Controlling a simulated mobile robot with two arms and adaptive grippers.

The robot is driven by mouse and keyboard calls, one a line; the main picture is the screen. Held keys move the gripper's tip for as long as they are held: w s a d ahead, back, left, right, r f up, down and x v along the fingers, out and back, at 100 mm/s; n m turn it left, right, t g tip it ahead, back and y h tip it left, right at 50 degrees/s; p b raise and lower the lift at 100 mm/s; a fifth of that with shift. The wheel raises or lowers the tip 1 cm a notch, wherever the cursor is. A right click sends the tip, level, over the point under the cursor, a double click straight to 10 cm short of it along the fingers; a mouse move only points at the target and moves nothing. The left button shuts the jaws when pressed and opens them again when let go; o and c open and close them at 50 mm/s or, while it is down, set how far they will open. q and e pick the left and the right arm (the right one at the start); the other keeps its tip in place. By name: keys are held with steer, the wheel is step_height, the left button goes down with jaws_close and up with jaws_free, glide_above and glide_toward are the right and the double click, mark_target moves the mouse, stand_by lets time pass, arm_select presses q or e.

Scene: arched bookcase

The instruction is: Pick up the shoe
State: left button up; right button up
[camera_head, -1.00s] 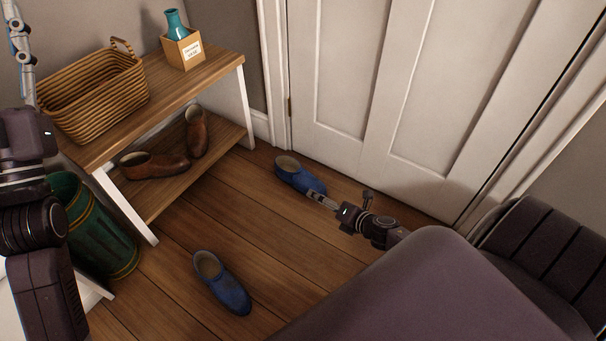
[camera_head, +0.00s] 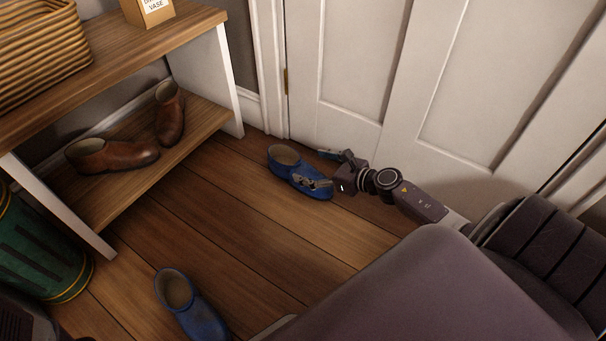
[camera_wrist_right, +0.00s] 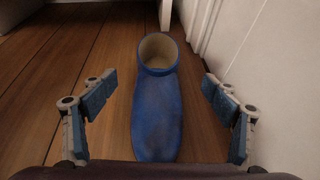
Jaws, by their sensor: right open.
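A blue shoe (camera_head: 284,164) lies on the wooden floor near the white door. My right gripper (camera_head: 322,168) is open at its toe end, with one finger on the near side and the other on the door side. In the right wrist view the shoe (camera_wrist_right: 156,110) lies between the spread fingers of the gripper (camera_wrist_right: 158,98), with a gap on both sides and its opening at the far end. A second blue shoe (camera_head: 190,305) lies on the floor at the front. My left gripper is not in view.
A wooden bench (camera_head: 150,45) with a lower shelf stands at the left. The shelf holds brown shoes (camera_head: 112,155). A wicker basket (camera_head: 40,45) and a box (camera_head: 148,10) are on top. A green bin (camera_head: 38,250) stands at lower left. The door (camera_head: 440,90) is close behind my right gripper.

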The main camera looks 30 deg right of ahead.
mark_target(297, 163)
steer(key=b+x, duration=0.3)
steer(key=x, duration=0.2)
steer(key=shift+a+f, duration=0.1)
steer(key=shift+f, duration=0.2)
steer(key=shift+w+a+f, duration=0.1)
steer(key=shift+w+a, duration=0.05)
steer(key=shift+w, duration=0.3)
steer(key=shift+c, duration=0.6)
steer(key=c, duration=1.3)
